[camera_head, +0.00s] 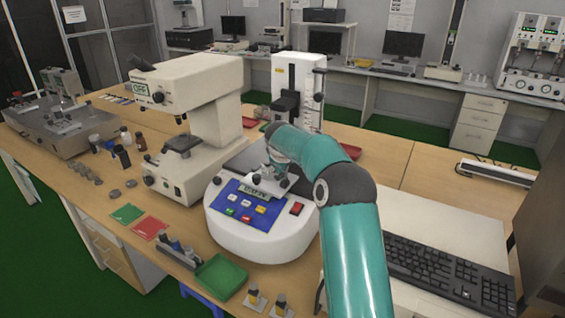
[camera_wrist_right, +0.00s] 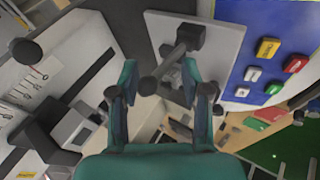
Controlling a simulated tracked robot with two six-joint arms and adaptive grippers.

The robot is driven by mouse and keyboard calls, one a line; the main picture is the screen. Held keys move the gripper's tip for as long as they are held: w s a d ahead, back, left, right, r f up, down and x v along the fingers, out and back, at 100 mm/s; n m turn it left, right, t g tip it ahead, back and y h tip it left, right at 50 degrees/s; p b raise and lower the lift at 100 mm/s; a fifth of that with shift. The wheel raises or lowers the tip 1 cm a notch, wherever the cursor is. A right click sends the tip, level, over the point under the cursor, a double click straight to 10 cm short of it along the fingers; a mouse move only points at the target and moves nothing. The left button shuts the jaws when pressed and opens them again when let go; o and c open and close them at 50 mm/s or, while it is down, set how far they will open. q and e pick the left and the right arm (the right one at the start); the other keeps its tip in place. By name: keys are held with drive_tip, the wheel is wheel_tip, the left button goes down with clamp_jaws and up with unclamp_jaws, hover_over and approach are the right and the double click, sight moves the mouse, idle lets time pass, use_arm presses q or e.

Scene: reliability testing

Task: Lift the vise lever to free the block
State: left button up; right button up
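A white rounded device with a blue button panel (camera_head: 248,208) stands on the bench in the head view. A small grey vise (camera_head: 268,178) sits on its top, partly hidden by my right arm. In the right wrist view, the dark vise lever (camera_wrist_right: 168,66) runs from a bracket on a pale plate to a round knob. My right gripper (camera_wrist_right: 160,80) is open, with its two teal fingers on either side of the lever and a visible gap around the knob. Its fingers are hidden in the head view. I cannot make out the block clearly. My left gripper is not in view.
A white microscope-like instrument (camera_head: 195,90) stands close left of the device. A green tray (camera_head: 221,277) and small metal parts lie in front. A black keyboard (camera_head: 445,270) lies to the right. A white upright tester (camera_head: 297,90) stands behind.

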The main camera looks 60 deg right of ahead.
drive_tip(key=shift+o, duration=0.5)
drive_tip(key=shift+w+r, duration=0.15)
drive_tip(key=shift+a+r, duration=0.2)
drive_tip(key=shift+r, duration=0.4)
drive_tip(key=v, duration=1.1)
drive_tip(key=shift+f, duration=0.2)
drive_tip(key=shift+a, duration=0.2)
